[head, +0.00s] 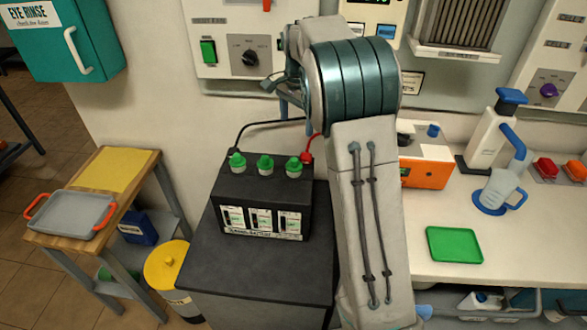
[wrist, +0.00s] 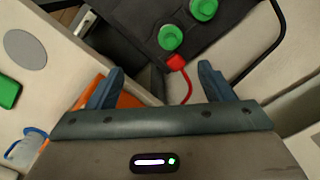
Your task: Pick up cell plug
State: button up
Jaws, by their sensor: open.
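Three green cell plugs sit in a row on top of the black battery: a left plug (head: 237,162), a middle plug (head: 265,165) and a right plug (head: 294,167). The wrist view shows two of them, a nearer plug (wrist: 171,38) and a farther plug (wrist: 203,9). The battery (head: 262,200) stands on a dark stand. My gripper (wrist: 163,85) is open and empty, its two blue-grey fingers apart. The plugs lie beyond the fingertips in the wrist view. In the head view my arm hides most of the gripper.
A red clamp (wrist: 177,62) with a red cable is beside the nearer plug; a black cable runs at the back left. An orange box (head: 425,170) and green tray (head: 454,245) are on the right counter. A wooden cart with a grey tray (head: 75,214) stands left.

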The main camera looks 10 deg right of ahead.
jog(key=w+f+m, duration=0.1)
jog(key=w+f, duration=0.2)
jog(key=f, duration=0.1)
send_over(294, 159)
jog(key=f, duration=0.8)
jog(key=shift+s+a+f, duration=0.1)
jog(key=shift+a+f, duration=0.1)
jog(key=shift+a, duration=0.05)
jog(key=shift+d+f+p, duration=0.15)
jog(key=shift+f+p, duration=0.15)
jog(key=shift+f, duration=1.05)
jog(key=shift+d+f+p, duration=0.15)
jog(key=shift+f+p, duration=0.15)
jog(key=shift+f, duration=1)
jog(key=c, duration=1.1)
